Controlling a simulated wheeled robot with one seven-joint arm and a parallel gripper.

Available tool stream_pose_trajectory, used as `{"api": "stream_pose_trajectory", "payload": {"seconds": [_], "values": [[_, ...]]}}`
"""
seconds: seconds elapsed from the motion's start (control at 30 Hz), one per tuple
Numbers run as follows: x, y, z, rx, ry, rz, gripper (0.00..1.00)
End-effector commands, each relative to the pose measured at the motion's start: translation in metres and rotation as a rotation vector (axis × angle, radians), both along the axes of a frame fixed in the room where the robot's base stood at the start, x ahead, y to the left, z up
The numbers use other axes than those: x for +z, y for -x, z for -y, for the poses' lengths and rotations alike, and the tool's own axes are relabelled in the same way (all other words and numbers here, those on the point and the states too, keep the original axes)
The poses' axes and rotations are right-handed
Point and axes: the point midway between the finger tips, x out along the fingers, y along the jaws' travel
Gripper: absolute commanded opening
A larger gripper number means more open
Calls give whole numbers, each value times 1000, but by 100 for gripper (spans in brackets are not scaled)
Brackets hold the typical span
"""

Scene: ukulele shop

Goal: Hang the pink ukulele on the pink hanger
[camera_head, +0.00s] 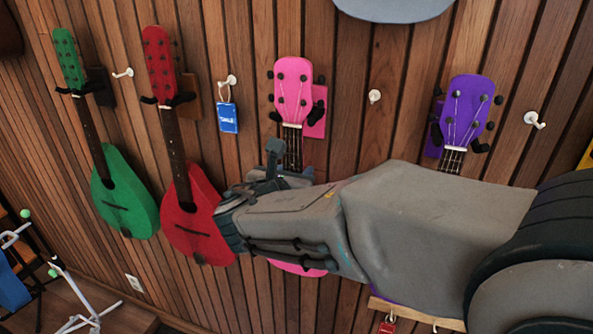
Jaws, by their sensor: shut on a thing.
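The pink ukulele (292,80) is upright against the slatted wall, its headstock in front of the pink hanger (316,128). The hanger's dark prongs show on both sides of the neck, just below the headstock. I cannot tell whether the prongs bear its weight. My gripper (283,174) is at the upper neck, below the hanger, and is shut on the pink ukulele; its fingertips are only partly visible. My arm hides most of the ukulele's body, and only a pink lower edge shows beneath it.
A green ukulele (125,190) and a red ukulele (190,215) hang at left. A purple ukulele (467,100) hangs at right, partly behind my arm. White hooks stick out between them, one with a blue tag (228,118). A metal stand (85,300) is at lower left.

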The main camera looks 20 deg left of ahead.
Motion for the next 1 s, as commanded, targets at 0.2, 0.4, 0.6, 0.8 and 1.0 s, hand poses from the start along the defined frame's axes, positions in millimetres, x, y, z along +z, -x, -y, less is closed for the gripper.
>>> {"api": "stream_pose_trajectory", "payload": {"seconds": [0.2, 0.4, 0.6, 0.8, 1.0], "values": [[1, 1, 0, 0, -1, 2, 0], [1, 1, 0, 0, -1, 2, 52], [1, 1, 0, 0, 0, 1, 61], [0, 1, 0, 0, 1, 0, 61], [0, 1, 0, 0, 1, 0, 61]]}}
